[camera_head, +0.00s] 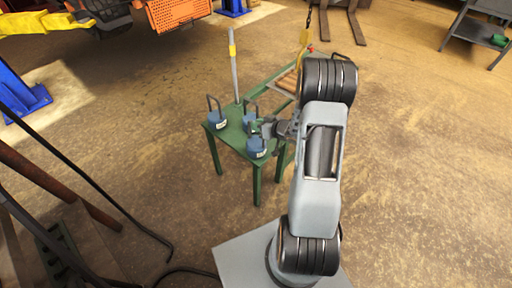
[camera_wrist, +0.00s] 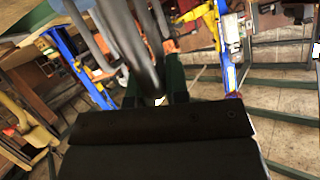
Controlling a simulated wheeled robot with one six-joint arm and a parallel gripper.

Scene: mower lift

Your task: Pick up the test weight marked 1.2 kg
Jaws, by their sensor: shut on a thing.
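Three blue test weights with dark loop handles are at a small green table (camera_head: 233,140) in the head view. One weight (camera_head: 217,120) stands at the left corner, one (camera_head: 250,118) is farther back, and the front weight (camera_head: 257,148) is under my gripper (camera_head: 262,128). Their pale labels are too small to read. My gripper is shut on what looks like the front weight's handle. In the wrist view, a thick grey handle bar (camera_wrist: 135,45) runs up from between my gripper's fingers (camera_wrist: 155,92). I cannot tell whether the front weight touches the tabletop.
A grey upright post (camera_head: 233,65) rises at the table's back edge. A wooden-slatted rack (camera_head: 288,80) and a yellow hook (camera_head: 304,38) are behind, close to my arm. Dark bars and a cable lie at the left.

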